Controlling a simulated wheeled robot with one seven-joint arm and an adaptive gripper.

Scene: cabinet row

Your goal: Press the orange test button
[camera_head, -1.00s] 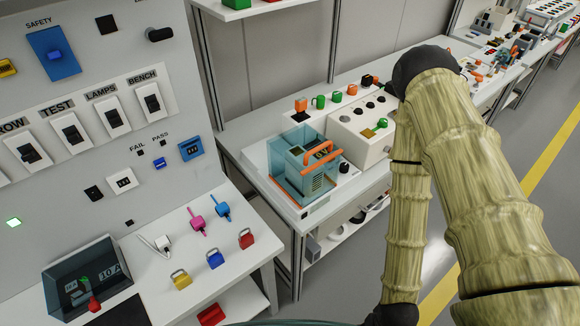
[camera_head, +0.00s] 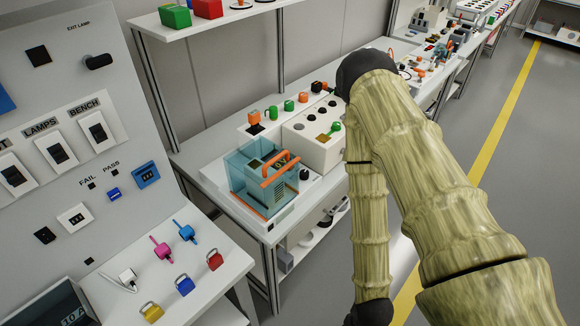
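No part in view can be told for sure as the orange test button. An orange block on a dark base (camera_head: 254,117) stands at the back of the second bench. A smaller orange piece (camera_head: 302,97) is in the row to its right, among green and dark pieces. A clear bluish box (camera_head: 252,182) with an orange handle (camera_head: 281,167) stands in front of them. A cream control box (camera_head: 312,146) with dark knobs and a green piece is right of the clear box. My arm fills the right middle, and my gripper is out of view.
A grey panel (camera_head: 140,105) with switches marked LAMPS and BENCH stands at left. Its ledge holds several coloured padlocks (camera_head: 184,286) and a pink and a blue tag-like piece. A shelf with green and red items (camera_head: 175,15) is above. Grey floor with a yellow line (camera_head: 500,100) lies open at right.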

